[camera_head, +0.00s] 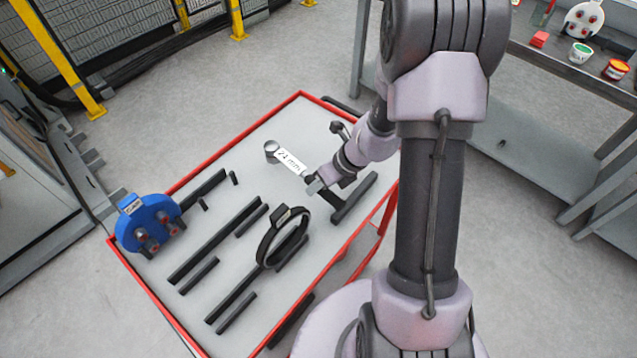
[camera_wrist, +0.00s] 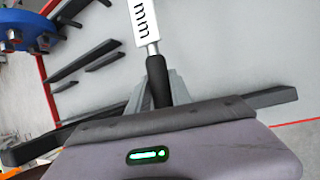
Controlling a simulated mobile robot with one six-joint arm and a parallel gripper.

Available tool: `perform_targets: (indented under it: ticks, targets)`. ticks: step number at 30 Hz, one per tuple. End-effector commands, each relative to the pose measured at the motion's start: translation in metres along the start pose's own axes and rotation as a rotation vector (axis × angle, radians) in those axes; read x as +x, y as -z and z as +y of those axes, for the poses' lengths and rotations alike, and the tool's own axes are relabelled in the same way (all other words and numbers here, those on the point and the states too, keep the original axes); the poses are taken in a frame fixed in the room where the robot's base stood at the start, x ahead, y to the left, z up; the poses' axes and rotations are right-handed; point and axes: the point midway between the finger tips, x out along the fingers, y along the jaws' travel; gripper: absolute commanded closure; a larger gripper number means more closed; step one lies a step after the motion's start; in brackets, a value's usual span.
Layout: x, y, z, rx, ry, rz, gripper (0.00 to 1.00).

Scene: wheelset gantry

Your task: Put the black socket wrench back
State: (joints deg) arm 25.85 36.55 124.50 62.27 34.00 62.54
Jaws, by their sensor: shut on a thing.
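A socket wrench (camera_head: 289,160) with a round grey head, a white "24 mm" label and a black handle is in my gripper (camera_head: 316,184). In the wrist view, my gripper (camera_wrist: 158,92) is shut on the black handle (camera_wrist: 157,75), and the labelled shaft (camera_wrist: 144,22) points away from it. The wrench reaches over the grey top of a red-edged cart (camera_head: 222,160), head toward the back left. I cannot tell its height above the top. Black rail-like holders (camera_head: 213,245) lie on the cart; one (camera_head: 354,198) is beside my gripper.
A blue disc-shaped tool (camera_head: 148,222) stands at the cart's left corner. A black ring tool (camera_head: 283,238) stands near the front middle. A small dark piece (camera_head: 341,129) sits behind my wrist. A workbench (camera_head: 560,75) with cups is at right.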

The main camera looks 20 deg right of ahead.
Motion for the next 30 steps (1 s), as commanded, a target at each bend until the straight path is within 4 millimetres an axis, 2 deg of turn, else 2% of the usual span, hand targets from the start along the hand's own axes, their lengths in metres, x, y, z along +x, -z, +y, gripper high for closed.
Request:
perform_targets:
  ticks: [1,6,30]
  targets:
    - [0.013,0.006,-0.004,0.0,0.0,-0.001,1.0]
    - [0.027,0.013,-0.008,0.0,0.0,-0.001,1.0]
    - [0.034,0.016,-0.01,0.0,0.0,-0.001,1.0]
